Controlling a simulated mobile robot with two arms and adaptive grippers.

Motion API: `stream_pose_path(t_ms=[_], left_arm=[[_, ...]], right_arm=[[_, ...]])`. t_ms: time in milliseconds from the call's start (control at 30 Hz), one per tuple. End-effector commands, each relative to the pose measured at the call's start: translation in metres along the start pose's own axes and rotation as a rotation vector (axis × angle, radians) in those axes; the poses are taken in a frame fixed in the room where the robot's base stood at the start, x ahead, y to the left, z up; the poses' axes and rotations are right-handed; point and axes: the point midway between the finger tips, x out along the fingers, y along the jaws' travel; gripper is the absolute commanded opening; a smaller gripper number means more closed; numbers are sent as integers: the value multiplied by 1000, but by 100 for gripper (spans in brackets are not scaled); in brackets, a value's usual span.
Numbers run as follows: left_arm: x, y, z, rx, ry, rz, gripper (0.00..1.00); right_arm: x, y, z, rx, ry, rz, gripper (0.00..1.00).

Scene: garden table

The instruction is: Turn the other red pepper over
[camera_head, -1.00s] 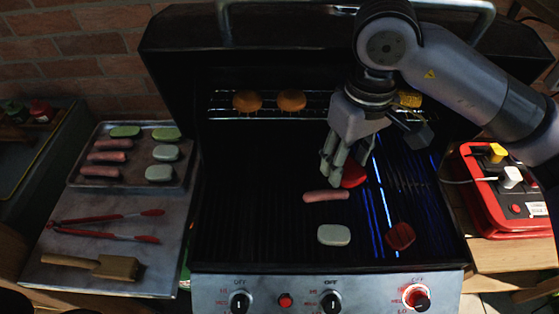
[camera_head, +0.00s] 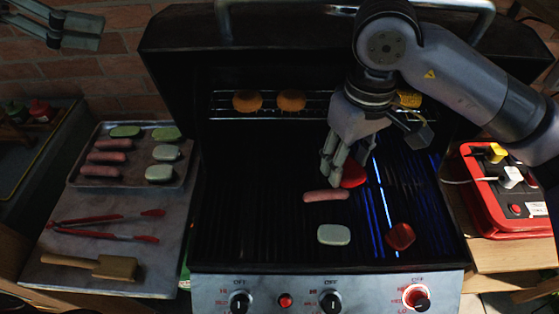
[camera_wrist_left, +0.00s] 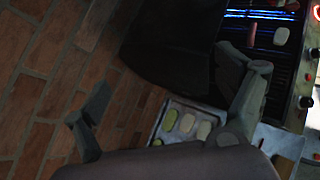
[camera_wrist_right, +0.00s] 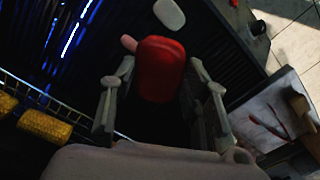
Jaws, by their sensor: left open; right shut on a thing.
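One red pepper (camera_head: 353,176) is between the fingers of my right gripper (camera_head: 334,180), low over the middle of the grill; whether it touches the grate I cannot tell. In the right wrist view this pepper (camera_wrist_right: 160,70) fills the space between the finger ends, red face to the camera. A second red pepper (camera_head: 400,236) lies on the grate nearer the front right, apart from the gripper. My left gripper (camera_head: 101,33) is open and empty at the top left, in front of the brick wall, far from both peppers.
A sausage (camera_head: 326,196) lies just in front of the held pepper, and a pale slice (camera_head: 334,235) lies left of the second pepper. Blue burner glow (camera_head: 380,205) shows through the grate. Buns (camera_head: 291,101) and corn (camera_head: 410,99) sit on the rear rack. The grate's left side is clear.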

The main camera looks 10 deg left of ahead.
Motion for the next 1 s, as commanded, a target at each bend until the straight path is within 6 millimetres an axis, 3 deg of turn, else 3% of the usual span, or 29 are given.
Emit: stream_pose_path(t_ms=[100,267,400,533,633,700,833,1000], left_arm=[[43,-21,-56,-5,109,-125,91],[90,-64,-128,-34,218,-327,91],[126,-116,-182,-74,272,-541,91],[160,-179,-210,-92,251,-750,91],[191,-229,-200,-74,134,-850,91],[212,-252,-173,-53,2,-849,91],[232,-267,-122,-37,-205,-782,91],[239,-273,-73,-39,-389,-699,91]], right_arm=[[0,0,0,0,0,0,19],[0,0,0,0,0,0,19],[0,0,0,0,0,0,19],[0,0,0,0,0,0,19],[0,0,0,0,0,0,19],[0,0,0,0,0,0,19],[0,0,0,0,0,0,19],[0,0,0,0,0,0,19]])
